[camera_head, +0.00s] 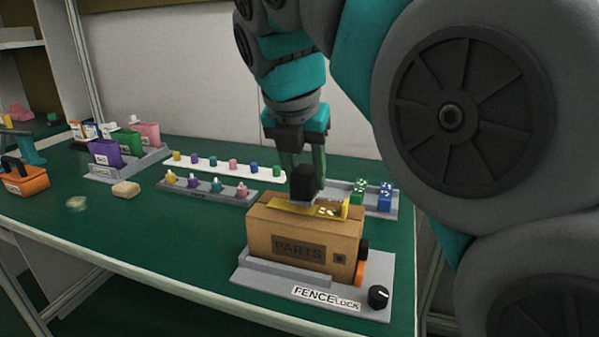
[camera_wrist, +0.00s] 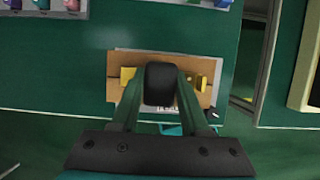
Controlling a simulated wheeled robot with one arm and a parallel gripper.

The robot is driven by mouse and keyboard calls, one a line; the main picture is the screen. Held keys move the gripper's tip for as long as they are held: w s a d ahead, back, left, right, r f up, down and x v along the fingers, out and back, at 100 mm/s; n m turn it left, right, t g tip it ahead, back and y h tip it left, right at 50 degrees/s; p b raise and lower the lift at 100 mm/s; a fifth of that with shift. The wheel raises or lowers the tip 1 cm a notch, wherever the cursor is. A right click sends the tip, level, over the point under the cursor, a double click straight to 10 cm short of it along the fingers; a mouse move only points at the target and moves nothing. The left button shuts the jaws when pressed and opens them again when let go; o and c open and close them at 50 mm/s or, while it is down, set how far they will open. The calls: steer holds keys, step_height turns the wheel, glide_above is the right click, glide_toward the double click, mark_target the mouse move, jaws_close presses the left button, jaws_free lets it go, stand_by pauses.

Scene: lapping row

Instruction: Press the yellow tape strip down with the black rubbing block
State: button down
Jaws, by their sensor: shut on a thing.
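My gripper (camera_head: 304,160) is shut on the black rubbing block (camera_head: 303,182), which also shows between the fingers in the wrist view (camera_wrist: 160,83). The block is over the yellow tape strip (camera_head: 335,211) on top of the cardboard PARTS box (camera_head: 300,238). The strip shows on both sides of the block in the wrist view (camera_wrist: 127,75); its middle is hidden. I cannot tell whether the block touches the strip. Small pale patches lie on the strip to the right of the block. The box stands in a grey FENCE LOCK fixture (camera_head: 262,281) with a black knob (camera_head: 378,296).
Behind the box are a white rail (camera_head: 215,165) and a grey tray (camera_head: 205,190) of small coloured pieces. Another tray (camera_head: 345,195) holds green and blue pieces. The left-front green tabletop is mostly clear.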

steer(key=shift+r, duration=2.55)
steer(key=shift+d, duration=0.1)
